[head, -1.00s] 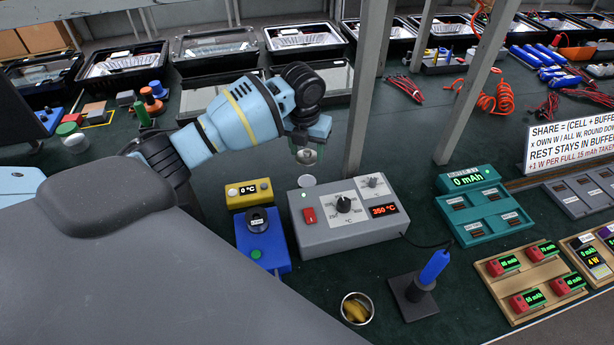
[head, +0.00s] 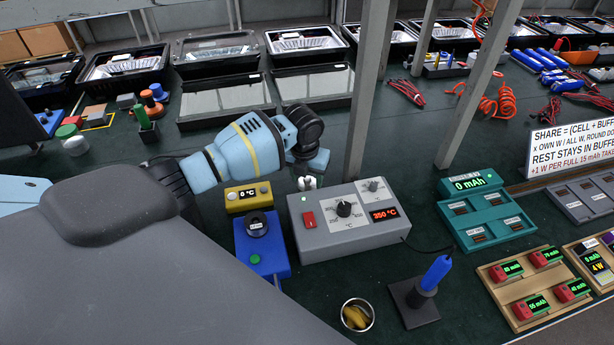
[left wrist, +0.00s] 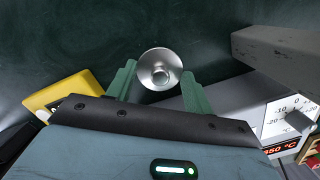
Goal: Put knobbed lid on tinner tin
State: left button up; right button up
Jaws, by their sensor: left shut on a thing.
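The knobbed lid (left wrist: 160,68) is a round silvery disc with a raised middle, held between the two green fingertips of my left gripper (left wrist: 158,88). In the head view my left gripper (head: 307,181) is low behind the grey control box, at its back left corner. A small pale round thing (head: 306,184) shows there, at the fingertips. The tinner tin cannot be told apart from the lid now; in the wrist view the lid covers whatever lies under it. I cannot tell whether the lid touches the tin. My right gripper is not in view.
The grey control box (head: 330,245) reading 350 °C stands close to the gripper. A yellow box (head: 248,204) and a blue unit (head: 265,265) stand to its left. A blue-handled iron (head: 437,272) and a round cup (head: 357,325) are in front. A grey post (head: 372,90) rises behind.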

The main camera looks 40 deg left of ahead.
aim_at(305, 188)
pick_arm(q)
jog(key=shift+f, duration=0.1)
jog(key=o, duration=1)
jog(key=shift+c, duration=0.2)
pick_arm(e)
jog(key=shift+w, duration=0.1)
pick_arm(q)
jog(key=shift+r, duration=0.3)
notch_tip(305, 188, up, 12)
jog(key=s+p, duration=0.1)
jog(key=shift+s+d+f, duration=0.2)
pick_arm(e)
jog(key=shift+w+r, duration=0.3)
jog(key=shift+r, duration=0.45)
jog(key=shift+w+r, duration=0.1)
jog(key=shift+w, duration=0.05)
pick_arm(q)
jog(key=shift+f, duration=0.1)
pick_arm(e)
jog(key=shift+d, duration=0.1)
